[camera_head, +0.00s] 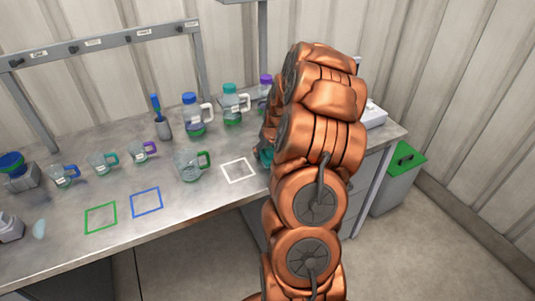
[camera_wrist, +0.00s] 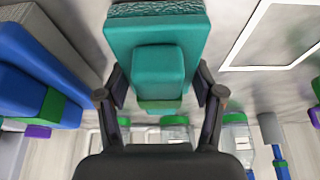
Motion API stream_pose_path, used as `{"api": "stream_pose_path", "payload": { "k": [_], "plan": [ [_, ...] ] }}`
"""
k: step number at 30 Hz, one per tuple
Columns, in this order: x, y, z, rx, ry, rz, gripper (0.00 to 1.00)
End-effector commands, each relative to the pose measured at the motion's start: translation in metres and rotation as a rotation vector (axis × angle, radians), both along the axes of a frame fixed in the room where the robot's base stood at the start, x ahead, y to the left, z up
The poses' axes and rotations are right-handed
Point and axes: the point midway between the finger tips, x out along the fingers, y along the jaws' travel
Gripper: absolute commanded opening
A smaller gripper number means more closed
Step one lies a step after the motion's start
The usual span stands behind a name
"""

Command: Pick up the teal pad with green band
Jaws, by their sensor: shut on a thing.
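The teal pad with green band (camera_wrist: 155,35) fills the upper middle of the wrist view. It has a raised teal grip block, a green band low on that block and a grey textured edge at the top. My gripper (camera_wrist: 160,86) has one finger on each side of the block and is shut on it. In the head view, a teal bit of the pad (camera_head: 265,155) shows at the left edge of my arm; the arm hides the rest. I cannot tell whether the pad touches the bench.
A blue pad with a green band (camera_wrist: 45,75) lies close on the left in the wrist view. A white square outline (camera_head: 238,171) is marked on the bench (camera_head: 180,215). Handled jugs and bottles (camera_head: 193,115) stand behind. A green-lidded bin (camera_head: 402,160) stands right.

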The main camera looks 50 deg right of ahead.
Motion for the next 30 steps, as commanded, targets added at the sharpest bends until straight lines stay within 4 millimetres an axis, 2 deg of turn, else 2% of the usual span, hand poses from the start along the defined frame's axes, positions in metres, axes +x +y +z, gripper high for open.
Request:
{"api": "stream_pose_path", "payload": {
  "k": [8,20,30],
  "plan": [
    [0.0,0.0,0.003,0.0,-0.001,0.0,0.27],
    [0.001,0.0,0.035,-0.003,-0.004,0.001,0.27],
    [-0.015,0.029,0.037,0.001,0.0,0.001,0.27]
  ]
}}
